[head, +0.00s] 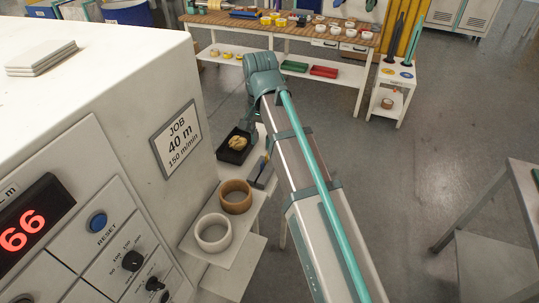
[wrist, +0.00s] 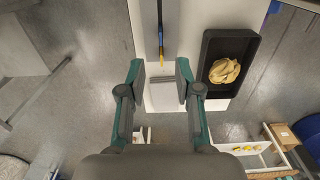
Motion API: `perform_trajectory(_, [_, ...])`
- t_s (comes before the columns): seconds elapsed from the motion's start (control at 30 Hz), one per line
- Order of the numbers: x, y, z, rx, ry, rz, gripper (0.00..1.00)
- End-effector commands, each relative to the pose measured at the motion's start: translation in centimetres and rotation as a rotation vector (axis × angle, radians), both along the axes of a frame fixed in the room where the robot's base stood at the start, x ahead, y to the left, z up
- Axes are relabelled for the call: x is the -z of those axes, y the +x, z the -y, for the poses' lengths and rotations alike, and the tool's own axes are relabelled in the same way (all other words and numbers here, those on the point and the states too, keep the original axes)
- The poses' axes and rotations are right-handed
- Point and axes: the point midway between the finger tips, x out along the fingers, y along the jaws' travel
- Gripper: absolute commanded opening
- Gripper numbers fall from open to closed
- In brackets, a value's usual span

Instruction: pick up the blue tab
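My gripper (wrist: 160,74) is open, with its two fingers apart on either side of a light grey flat piece (wrist: 170,96) with a darker strip along its far edge. Nothing is held between the fingers. I cannot clearly pick out a blue tab. A slim dark blue item with a yellow-orange tip (wrist: 161,48) lies on a grey surface just beyond the fingertips. In the head view my gripper (head: 247,124) is above the far end of the white side shelf (head: 213,262), and its fingertips are hard to make out there.
A black tray (wrist: 207,84) holding a crumpled tan item (wrist: 224,71) is close to the right finger. A brown roll (head: 235,197) and a white roll (head: 213,233) stand on the shelf. The machine (head: 100,90) is at the left. Open floor (head: 430,140) lies to the right.

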Motion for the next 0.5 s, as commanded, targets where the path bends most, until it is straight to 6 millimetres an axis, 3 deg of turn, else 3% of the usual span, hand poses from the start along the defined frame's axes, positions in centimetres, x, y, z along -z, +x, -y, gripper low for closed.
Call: perform_trajectory(0.5, [5.1,-0.1,0.0,0.0,-0.001,-0.001,0.33])
